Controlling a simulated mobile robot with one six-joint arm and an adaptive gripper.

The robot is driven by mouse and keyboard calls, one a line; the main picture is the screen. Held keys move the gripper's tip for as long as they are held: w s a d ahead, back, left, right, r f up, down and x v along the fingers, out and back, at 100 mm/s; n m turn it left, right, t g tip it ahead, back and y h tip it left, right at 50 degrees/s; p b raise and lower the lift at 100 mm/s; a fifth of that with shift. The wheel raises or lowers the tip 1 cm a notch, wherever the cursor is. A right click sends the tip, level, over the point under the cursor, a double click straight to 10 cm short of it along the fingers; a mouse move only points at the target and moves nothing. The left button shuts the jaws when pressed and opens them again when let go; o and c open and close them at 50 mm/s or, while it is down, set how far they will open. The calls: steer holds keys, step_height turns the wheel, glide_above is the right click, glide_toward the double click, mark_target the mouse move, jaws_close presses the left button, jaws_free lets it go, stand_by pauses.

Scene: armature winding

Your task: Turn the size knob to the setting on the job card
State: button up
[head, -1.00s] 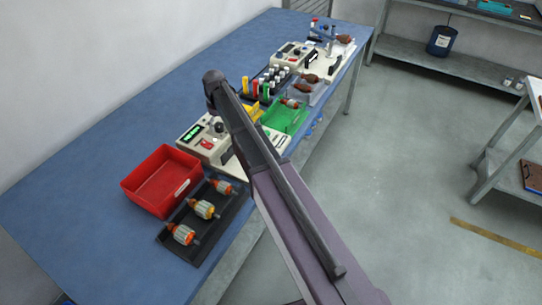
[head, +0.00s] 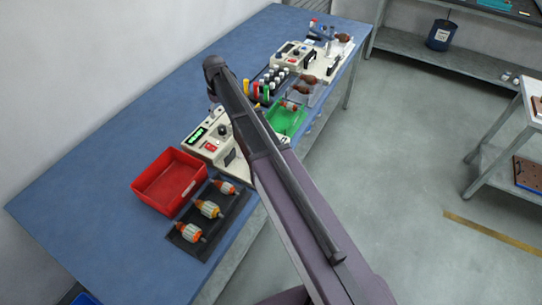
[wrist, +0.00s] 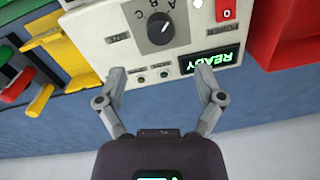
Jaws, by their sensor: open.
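The size knob (wrist: 160,28) is a round dark dial with a white pointer mark on the cream control box (wrist: 90,28). Letters are printed beside it, upside down in the wrist view, and its exact setting is hard to read. A green display (wrist: 210,60) on the box reads READY. My gripper (wrist: 165,72) is open and empty, with its fingers apart below the knob in the picture and not touching it. In the head view my arm covers part of the control box (head: 228,158). I cannot make out a job card.
A red bin (head: 170,180) stands beside the box, with a black tray (head: 190,238) of armatures in front. A green tray (head: 287,119), colored-handled tools (head: 256,90) and another machine (head: 300,60) lie beyond. The blue bench (head: 110,150) is clear on the left.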

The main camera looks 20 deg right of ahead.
steer(key=shift+r+p, duration=2.5)
steer(key=shift+r, duration=0.35)
steer(key=s+d+f+m+b, duration=0.2)
steer(key=s+d, duration=0.2)
steer(key=s, duration=0.5)
steer(key=s+d+f+m+b, duration=0.2)
steer(key=s+d, duration=0.2)
steer(key=s, duration=0.5)
steer(key=s+d+f+m+b, duration=0.2)
steer(key=s+d+f+b, duration=0.1)
steer(key=s, duration=0.6)
steer(key=shift+s+d+m, duration=0.2)
steer(key=shift+d+m, duration=0.2)
steer(key=shift+d, duration=0.1)
